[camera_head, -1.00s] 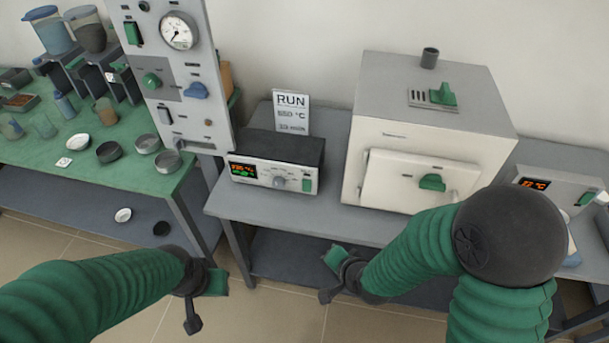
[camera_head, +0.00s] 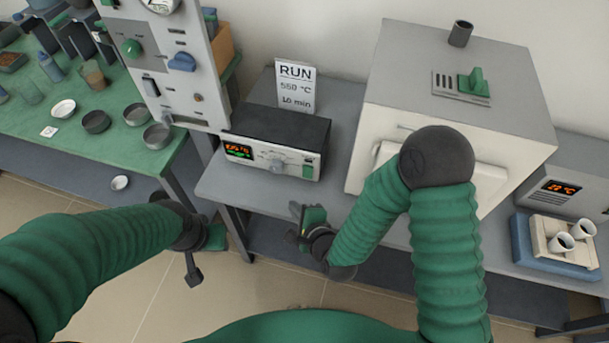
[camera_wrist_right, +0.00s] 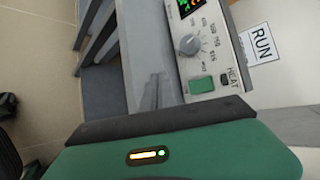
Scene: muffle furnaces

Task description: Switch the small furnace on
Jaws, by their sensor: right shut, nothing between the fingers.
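The pale furnace (camera_head: 455,80) stands on the grey bench, its door partly hidden by my right arm. Left of it is a low control box (camera_head: 276,142) with a lit display, a grey knob and a green switch (camera_head: 308,170). In the right wrist view the knob (camera_wrist_right: 190,44) and green switch (camera_wrist_right: 201,85) show close up, beside the word HEAT. I cannot tell the switch's position. My right gripper (camera_head: 306,214) is shut and empty, in front of the bench edge below the box, apart from it. My left gripper (camera_head: 204,252) hangs lower left; its opening is unclear.
A RUN card (camera_head: 296,87) reading 550 °C and 10 min stands behind the box. A tall panel (camera_head: 170,65) rises to its left. A grey unit (camera_head: 560,185) with a lit display and a tray (camera_head: 520,240) of white cups are at right. Dishes sit on the green table (camera_head: 65,145).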

